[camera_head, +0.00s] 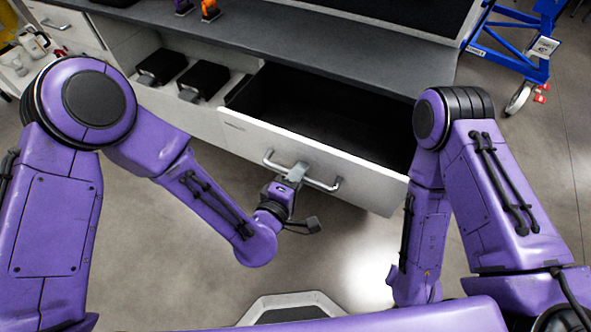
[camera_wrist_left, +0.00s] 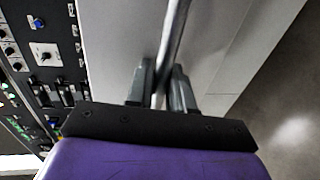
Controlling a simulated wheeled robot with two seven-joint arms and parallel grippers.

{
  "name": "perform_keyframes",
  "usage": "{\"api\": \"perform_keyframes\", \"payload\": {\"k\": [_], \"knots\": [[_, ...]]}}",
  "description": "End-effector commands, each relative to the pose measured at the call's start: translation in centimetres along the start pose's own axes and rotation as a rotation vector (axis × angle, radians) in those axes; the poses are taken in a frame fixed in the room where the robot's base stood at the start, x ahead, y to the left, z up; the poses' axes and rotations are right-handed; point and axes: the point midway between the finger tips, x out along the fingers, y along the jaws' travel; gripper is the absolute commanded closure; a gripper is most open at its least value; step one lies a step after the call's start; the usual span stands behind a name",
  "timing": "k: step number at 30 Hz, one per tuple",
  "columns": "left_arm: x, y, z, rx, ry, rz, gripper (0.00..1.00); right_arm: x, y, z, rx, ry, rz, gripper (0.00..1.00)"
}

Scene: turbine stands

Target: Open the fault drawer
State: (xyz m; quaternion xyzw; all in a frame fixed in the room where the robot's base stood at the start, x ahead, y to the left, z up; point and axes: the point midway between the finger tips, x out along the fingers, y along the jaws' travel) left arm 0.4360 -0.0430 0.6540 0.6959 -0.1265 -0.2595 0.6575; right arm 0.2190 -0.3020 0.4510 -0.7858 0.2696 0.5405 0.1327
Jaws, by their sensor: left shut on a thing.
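The drawer (camera_head: 250,134) under the dark counter stands pulled out, and its dark inside shows empty. Its white front carries a silver bar handle (camera_head: 325,186). My left gripper (camera_head: 292,172) is shut on the handle near its middle. In the left wrist view, the handle (camera_wrist_left: 179,30) runs between the two fingers of the left gripper (camera_wrist_left: 162,85). My right arm hangs at the right in the head view, and its gripper does not show.
The dark counter (camera_head: 300,50) runs above the drawer, with small orange and purple things on it. Two black boxes (camera_head: 203,80) sit in an open shelf left of the drawer. A blue wheeled frame (camera_head: 510,50) stands at the far right. Grey floor lies clear in front.

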Motion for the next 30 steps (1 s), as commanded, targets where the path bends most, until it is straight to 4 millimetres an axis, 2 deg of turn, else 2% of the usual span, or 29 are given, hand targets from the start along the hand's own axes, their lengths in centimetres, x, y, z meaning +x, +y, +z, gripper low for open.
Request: {"api": "perform_keyframes", "payload": {"k": [5,6,7,17,20,27,30], "knots": [[0.0,0.0,0.0,0.000,0.000,0.001,1.00,0.0,0.0,0.0,0.000,0.000,0.000,0.57],[0.0,0.0,-0.1,0.000,0.001,0.000,0.65,0.0,0.0,0.0,0.000,0.000,0.000,0.57],[0.0,0.0,-0.1,0.000,0.001,0.000,0.61,0.0,0.0,0.0,0.000,0.000,0.000,0.57],[-0.4,0.0,-0.1,0.000,0.001,-0.001,0.61,0.0,0.0,0.0,0.000,0.000,0.000,0.57],[-2.0,-0.1,0.0,-0.001,-0.001,-0.002,0.61,0.1,0.0,0.0,0.000,0.000,0.000,0.57],[-7.8,-0.2,0.0,0.001,-0.001,-0.003,0.61,0.5,0.0,0.2,0.000,0.000,0.000,0.57],[-9.5,0.4,0.1,0.003,-0.002,-0.003,0.61,-0.8,0.1,-0.3,0.000,0.000,0.000,0.57]]}}
